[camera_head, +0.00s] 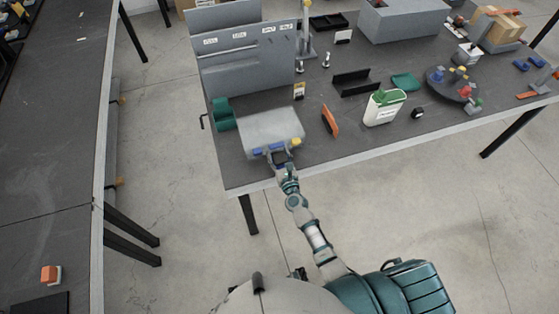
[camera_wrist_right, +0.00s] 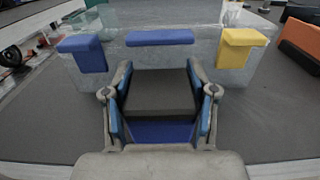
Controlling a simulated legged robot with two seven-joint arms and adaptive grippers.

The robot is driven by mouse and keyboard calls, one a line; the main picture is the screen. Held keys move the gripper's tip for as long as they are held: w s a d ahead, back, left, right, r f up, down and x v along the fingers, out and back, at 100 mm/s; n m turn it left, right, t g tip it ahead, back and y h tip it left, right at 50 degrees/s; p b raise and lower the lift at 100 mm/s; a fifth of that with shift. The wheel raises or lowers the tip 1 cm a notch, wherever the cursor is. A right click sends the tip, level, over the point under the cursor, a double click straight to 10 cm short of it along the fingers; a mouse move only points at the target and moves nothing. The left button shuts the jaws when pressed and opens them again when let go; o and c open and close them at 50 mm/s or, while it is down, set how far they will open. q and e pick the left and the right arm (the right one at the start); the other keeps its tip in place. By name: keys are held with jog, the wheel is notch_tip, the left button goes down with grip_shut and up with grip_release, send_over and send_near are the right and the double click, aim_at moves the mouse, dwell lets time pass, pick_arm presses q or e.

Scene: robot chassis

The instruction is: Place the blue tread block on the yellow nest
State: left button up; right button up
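The blue tread block (camera_wrist_right: 160,103), dark grey on top with blue on its near side, sits between the fingers of my right gripper (camera_wrist_right: 160,100) in the right wrist view. Both fingers lie against its sides. In the head view, my right gripper (camera_head: 283,160) is at the front of the grey chassis (camera_head: 270,126). The yellow nest (camera_wrist_right: 239,45) is at the chassis's right front corner, ahead and right of the block and apart from it. It also shows in the head view (camera_head: 296,142). My left gripper is out of view.
Blue pieces sit on the chassis's left corner (camera_wrist_right: 84,52) and front middle (camera_wrist_right: 160,38). Green rolls (camera_head: 223,115) lie to the left. The table's front edge (camera_head: 330,163) is close.

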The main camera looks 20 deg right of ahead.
jog(key=shift+c, duration=0.5)
jog(key=shift+r, duration=0.1)
